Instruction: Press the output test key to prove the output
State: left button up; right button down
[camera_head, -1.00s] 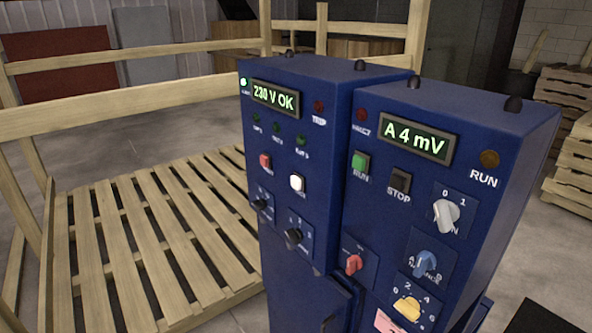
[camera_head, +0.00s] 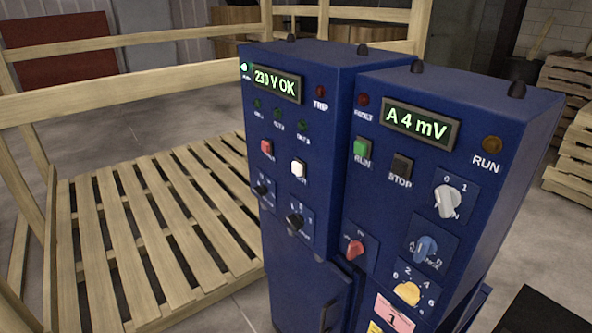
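Two blue control cabinets stand side by side in the head view. The left cabinet (camera_head: 334,118) has a lit display (camera_head: 276,86) reading "230 V OK", a red key (camera_head: 267,148) and a white key (camera_head: 299,170), with two black knobs below. The labels under these keys are too small to read, so I cannot tell which is the output test key. The right cabinet (camera_head: 478,205) has a display (camera_head: 420,124) reading "A 4 mV", a green RUN key (camera_head: 362,149) and a dark STOP key (camera_head: 400,168). Neither of my grippers is in view.
The right cabinet also carries a white switch (camera_head: 447,201), a blue knob (camera_head: 426,249), a yellow knob (camera_head: 407,292) and a red knob (camera_head: 355,249). A wooden pallet (camera_head: 160,235) lies to the left, with wooden rails behind. Stacked pallets (camera_head: 572,150) stand at the right.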

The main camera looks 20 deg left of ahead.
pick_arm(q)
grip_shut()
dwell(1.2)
